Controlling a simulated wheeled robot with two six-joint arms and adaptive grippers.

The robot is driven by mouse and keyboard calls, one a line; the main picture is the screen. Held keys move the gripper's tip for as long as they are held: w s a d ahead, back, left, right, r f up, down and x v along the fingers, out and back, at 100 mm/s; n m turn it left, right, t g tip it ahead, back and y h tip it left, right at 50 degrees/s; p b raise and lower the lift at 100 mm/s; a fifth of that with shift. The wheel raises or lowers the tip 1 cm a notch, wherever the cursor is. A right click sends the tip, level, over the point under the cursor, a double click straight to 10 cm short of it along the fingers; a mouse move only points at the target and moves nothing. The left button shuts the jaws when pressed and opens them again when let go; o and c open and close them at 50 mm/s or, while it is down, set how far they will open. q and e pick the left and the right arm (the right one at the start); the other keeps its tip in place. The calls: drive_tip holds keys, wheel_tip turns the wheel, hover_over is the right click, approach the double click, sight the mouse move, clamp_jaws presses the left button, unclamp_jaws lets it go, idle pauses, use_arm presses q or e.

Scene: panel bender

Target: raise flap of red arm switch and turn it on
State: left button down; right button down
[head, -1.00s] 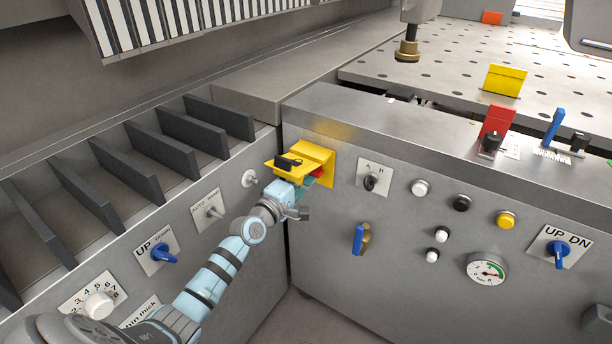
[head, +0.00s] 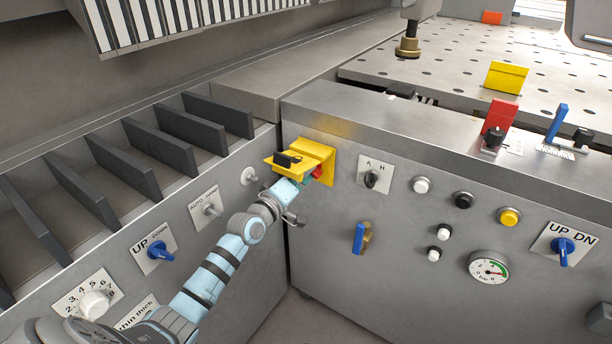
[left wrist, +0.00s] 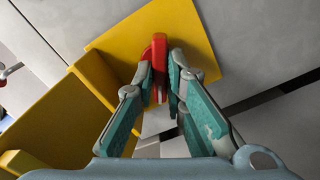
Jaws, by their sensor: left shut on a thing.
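The yellow flap (head: 282,165) stands raised, sticking out from its yellow back plate (head: 325,165) at the left end of the front panel. The red switch lever (head: 316,173) shows under it, partly hidden by the flap and my gripper. My left gripper (head: 305,181) reaches in below the flap. In the left wrist view, its teal fingers (left wrist: 163,82) are closed on both sides of the red lever (left wrist: 158,60), with the yellow flap (left wrist: 50,125) to the left. My right gripper is not in view.
Right of the switch are an A/H selector (head: 373,178), a blue lever (head: 359,238), several push buttons and a gauge (head: 488,267). The left panel carries an UP/DOWN knob (head: 160,251) and a toggle (head: 211,209). The corner between the panels is close to my wrist.

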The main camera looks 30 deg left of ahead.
use_arm(q)
drive_tip(key=m+b, duration=0.3)
drive_tip(key=m, duration=0.6)
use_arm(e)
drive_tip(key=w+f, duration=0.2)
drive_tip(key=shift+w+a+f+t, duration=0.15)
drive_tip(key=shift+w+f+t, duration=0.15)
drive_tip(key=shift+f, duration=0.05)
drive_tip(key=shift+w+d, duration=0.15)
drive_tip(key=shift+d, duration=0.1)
use_arm(q)
drive_tip(key=c, duration=1.6)
unclamp_jaws()
drive_tip(key=shift+c, duration=0.2)
drive_tip(key=s, duration=1.2)
drive_tip(key=shift+a, duration=0.35)
